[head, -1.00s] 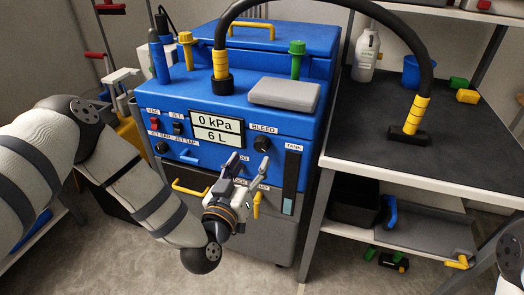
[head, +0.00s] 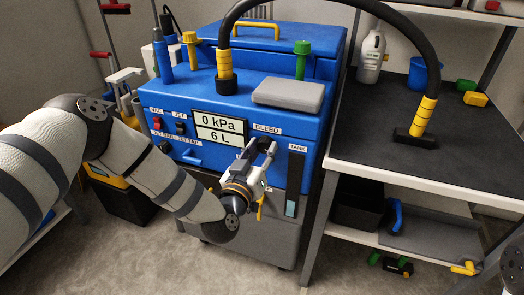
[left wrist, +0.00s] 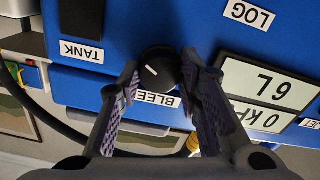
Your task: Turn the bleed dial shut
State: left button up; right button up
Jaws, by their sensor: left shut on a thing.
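The bleed dial (left wrist: 158,68) is a round black knob with a white mark on the front of the blue machine (head: 240,95). It sits just below the BLEED label (head: 267,129) in the head view, where my fingers largely cover it. My left gripper (head: 262,147) is at the dial, with one finger on each side of it. In the left wrist view my left gripper (left wrist: 160,85) is shut on the knob, and the picture is upside down. My right gripper is out of view.
The display (head: 219,131) reads 0 kPa and 6 L. The TANK gauge strip (head: 293,180) is right of the dial. A black hose (head: 330,8) arches from the machine to the dark bench (head: 380,150) at right. A grey block (head: 288,95) lies on the machine.

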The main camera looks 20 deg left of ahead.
pick_arm(q)
jog(key=n, duration=0.5)
jog(key=shift+f+n, duration=0.1)
jog(key=shift+n, duration=0.3)
jog(key=n, duration=0.2)
jog(key=shift+n, duration=0.4)
jog(key=n+b, duration=0.1)
jog(key=n, duration=0.2)
jog(key=shift+n, duration=0.3)
jog(key=n+b, duration=0.1)
jog(key=n, duration=0.2)
jog(key=shift+d+f+n, duration=0.1)
jog(key=shift+n, duration=0.2)
jog(key=n+b, duration=0.1)
jog(key=n, duration=0.1)
jog(key=shift+n, duration=0.3)
jog(key=n+b, duration=0.2)
jog(key=n, duration=0.1)
jog(key=shift+n, duration=0.4)
jog(key=shift+n+b, duration=0.3)
jog(key=shift+n, duration=0.5)
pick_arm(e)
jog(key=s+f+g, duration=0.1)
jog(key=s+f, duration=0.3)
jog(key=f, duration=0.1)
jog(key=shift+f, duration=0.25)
pick_arm(q)
jog(key=shift+r, duration=0.25)
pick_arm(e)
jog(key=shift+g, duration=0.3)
